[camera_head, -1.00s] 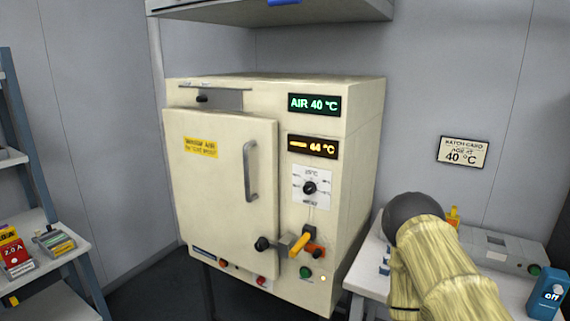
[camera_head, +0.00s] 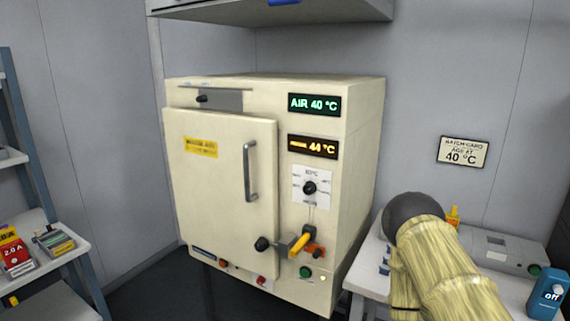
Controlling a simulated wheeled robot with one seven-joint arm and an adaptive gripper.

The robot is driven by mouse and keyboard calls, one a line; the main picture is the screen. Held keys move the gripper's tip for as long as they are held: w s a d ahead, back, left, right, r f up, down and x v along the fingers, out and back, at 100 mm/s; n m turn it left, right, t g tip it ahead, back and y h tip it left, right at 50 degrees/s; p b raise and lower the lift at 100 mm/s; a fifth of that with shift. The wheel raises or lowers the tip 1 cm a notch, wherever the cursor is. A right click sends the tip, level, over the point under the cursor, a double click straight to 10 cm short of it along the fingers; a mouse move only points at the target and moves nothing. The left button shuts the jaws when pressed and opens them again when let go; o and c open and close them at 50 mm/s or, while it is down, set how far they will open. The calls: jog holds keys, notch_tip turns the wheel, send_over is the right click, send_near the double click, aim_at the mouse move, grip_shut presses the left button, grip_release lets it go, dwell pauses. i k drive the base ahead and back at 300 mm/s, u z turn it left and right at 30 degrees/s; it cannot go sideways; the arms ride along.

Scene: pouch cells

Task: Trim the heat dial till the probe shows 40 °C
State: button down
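The cream oven (camera_head: 221,248) stands against the grey wall with its door (camera_head: 222,190) shut. A green display (camera_head: 314,104) at its upper right reads AIR 40 °C. Below it, an amber display (camera_head: 313,147) reads 44 °C, its small label blurred. The heat dial (camera_head: 310,188) is a black knob on a white scale plate. The scale marks are too small to read. My gripper is not in view; only my arm, in a straw-coloured sleeve with a dark rounded end, shows at lower right. Nothing is seen touching the dial.
An orange-handled lever (camera_head: 300,243) and a black knob (camera_head: 262,244) sit below the dial. A wall card (camera_head: 463,151) reads 40 °C. A bench (camera_head: 362,277) at right holds a grey box (camera_head: 505,252) and a blue device (camera_head: 547,296). Shelving (camera_head: 38,240) stands at left.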

aim_at(309, 188)
jog(key=u, duration=0.15)
jog(key=k, duration=0.25)
jog(key=u, duration=1.05)
jog(key=k, duration=1.05)
jog(key=u, duration=1)
jog(key=i, duration=0.55)
jog(key=z, duration=0.75)
jog(key=i, duration=0.9)
jog(key=z, duration=0.8)
